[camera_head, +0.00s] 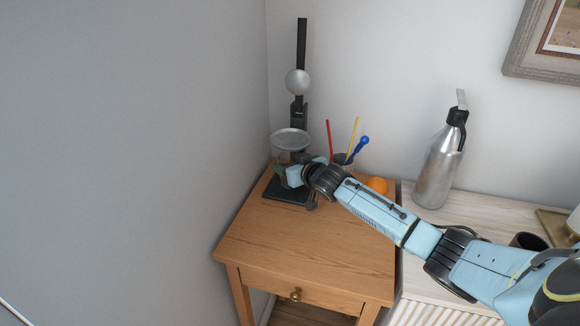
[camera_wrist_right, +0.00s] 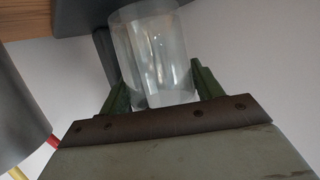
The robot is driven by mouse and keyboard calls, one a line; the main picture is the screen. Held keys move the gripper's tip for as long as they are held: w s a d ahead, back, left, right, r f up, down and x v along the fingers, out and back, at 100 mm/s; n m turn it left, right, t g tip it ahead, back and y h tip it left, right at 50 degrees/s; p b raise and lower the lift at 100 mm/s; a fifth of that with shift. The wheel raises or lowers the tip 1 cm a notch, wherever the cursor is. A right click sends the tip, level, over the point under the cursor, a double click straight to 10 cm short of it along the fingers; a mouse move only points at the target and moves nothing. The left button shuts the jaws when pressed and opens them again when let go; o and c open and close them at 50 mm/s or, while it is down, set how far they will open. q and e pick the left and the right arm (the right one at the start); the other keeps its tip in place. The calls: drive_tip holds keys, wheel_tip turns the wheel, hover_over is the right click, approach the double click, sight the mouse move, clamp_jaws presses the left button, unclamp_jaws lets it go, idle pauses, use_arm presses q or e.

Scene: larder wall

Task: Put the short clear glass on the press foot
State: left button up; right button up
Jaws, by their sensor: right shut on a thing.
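The short clear glass (camera_wrist_right: 152,48) is between the two green fingers of my right gripper (camera_wrist_right: 160,80) in the wrist view, which is shut on it. In the head view my right gripper (camera_head: 285,175) is over the press foot (camera_head: 285,193), a dark flat plate at the bottom of the press, below its round dish (camera_head: 291,138). The foot also shows in the wrist view (camera_wrist_right: 78,16), beside the glass's far end. I cannot tell whether glass and foot touch. The glass is mostly hidden in the head view. My left gripper is not in view.
A grey cup (camera_head: 344,160) with red and yellow sticks and a blue-ended one stands right of the press. An orange (camera_head: 377,185) sits nearby. A steel bottle (camera_head: 437,170) stands on the pale cabinet. The wooden table's front (camera_head: 300,255) is clear.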

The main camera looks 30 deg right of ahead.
drive_tip(key=shift+w+f, duration=0.1)
drive_tip(key=shift+w, duration=0.2)
drive_tip(key=shift+s+f, duration=0.1)
drive_tip(key=shift+f, duration=0.2)
drive_tip(key=o, duration=1.2)
drive_tip(key=shift+c, duration=0.2)
drive_tip(key=shift+r, duration=0.15)
drive_tip(key=shift+s+r, duration=0.1)
drive_tip(key=shift+s, duration=0.5)
drive_tip(key=p+v, duration=0.1)
drive_tip(key=v, duration=0.9)
drive_tip(key=shift+s+r+p, duration=0.25)
drive_tip(key=shift+s+p, duration=0.1)
drive_tip(key=shift+p, duration=0.05)
